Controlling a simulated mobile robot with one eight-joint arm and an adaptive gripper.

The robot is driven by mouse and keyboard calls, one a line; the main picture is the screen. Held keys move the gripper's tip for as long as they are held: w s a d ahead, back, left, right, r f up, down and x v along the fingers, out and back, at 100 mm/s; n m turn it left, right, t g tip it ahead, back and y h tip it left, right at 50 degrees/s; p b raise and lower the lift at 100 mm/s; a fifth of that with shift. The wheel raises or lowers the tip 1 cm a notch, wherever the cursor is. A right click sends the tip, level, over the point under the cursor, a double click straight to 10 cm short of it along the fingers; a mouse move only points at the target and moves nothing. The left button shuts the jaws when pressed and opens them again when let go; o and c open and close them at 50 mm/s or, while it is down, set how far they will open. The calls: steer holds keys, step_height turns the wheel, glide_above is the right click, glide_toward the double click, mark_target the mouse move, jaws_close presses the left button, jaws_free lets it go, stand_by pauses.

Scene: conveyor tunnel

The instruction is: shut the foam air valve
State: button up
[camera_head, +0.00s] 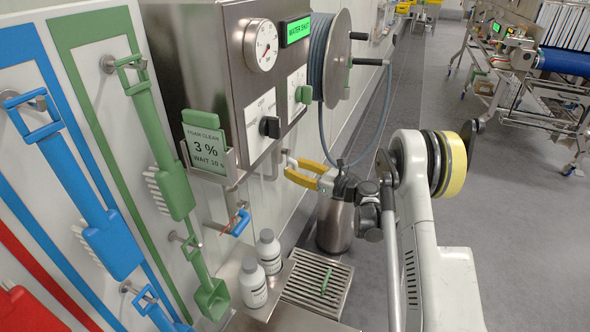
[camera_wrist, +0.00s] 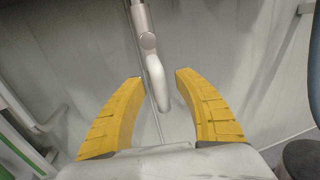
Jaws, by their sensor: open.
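My gripper (camera_head: 288,168) is open, its yellow fingers below the steel wash cabinet (camera_head: 205,55). In the wrist view, a grey lever (camera_wrist: 157,82) on a vertical pipe (camera_wrist: 142,20) hangs between the parted fingers (camera_wrist: 159,90), with a gap on each side. In the head view this pipe (camera_head: 275,160) runs beside the fingertips. No readable label marks the foam air valve, so I cannot tell for certain that this lever is it. A blue-handled valve (camera_head: 239,222) sits lower left. The cabinet front carries a black knob (camera_head: 269,127) and a green knob (camera_head: 304,94).
The cabinet display (camera_head: 298,30) reads "WATER SHUT". A hose reel (camera_head: 338,60) is on its right, with the hose hanging behind my gripper. Two white bottles (camera_head: 253,282) stand beside a drain grate (camera_head: 316,282). Brushes hang at left.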

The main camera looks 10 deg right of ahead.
jaws_close()
